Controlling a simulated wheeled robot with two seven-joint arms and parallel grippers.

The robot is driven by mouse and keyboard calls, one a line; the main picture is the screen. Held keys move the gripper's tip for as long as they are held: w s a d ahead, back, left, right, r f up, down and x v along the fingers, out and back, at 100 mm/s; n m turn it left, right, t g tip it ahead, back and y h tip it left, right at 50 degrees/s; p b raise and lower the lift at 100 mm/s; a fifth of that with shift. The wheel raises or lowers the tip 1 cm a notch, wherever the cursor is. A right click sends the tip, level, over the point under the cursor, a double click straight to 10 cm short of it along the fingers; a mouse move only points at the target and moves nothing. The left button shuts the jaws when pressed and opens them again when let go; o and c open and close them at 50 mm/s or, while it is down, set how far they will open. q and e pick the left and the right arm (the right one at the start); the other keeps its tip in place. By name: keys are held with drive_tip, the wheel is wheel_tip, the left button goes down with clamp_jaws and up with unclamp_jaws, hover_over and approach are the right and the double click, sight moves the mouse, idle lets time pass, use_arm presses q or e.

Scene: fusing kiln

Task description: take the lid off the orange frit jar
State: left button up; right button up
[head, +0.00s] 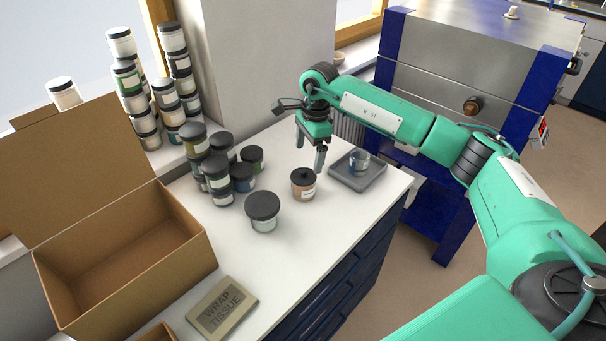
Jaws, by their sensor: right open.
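The orange frit jar (303,190) stands upright on the white counter, with its dark lid (303,176) on top and a small knob on the lid. My right gripper (309,158) points down above and slightly behind the jar, with its fingers apart and nothing between them. It appears clear of the lid. My left gripper is not in view.
The blue kiln (440,70) stands behind.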

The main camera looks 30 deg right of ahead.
sight(304, 170)
drive_tip(key=shift+a+f, duration=0.1)
drive_tip(key=shift+f, duration=0.6)
drive_tip(key=shift+a+f, duration=0.15)
drive_tip(key=shift+f, duration=0.35)
drive_tip(key=f, duration=0.1)
drive_tip(key=f+p, duration=0.1)
drive_tip(key=f, duration=0.1)
drive_tip(key=shift+w+a+f, duration=0.25)
drive_tip(key=shift+a+f, duration=0.05)
drive_tip(key=shift+f, duration=0.3)
drive_tip(key=c, duration=1)
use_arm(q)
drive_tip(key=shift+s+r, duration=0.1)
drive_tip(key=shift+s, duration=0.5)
use_arm(e)
drive_tip(key=shift+c, duration=0.2)
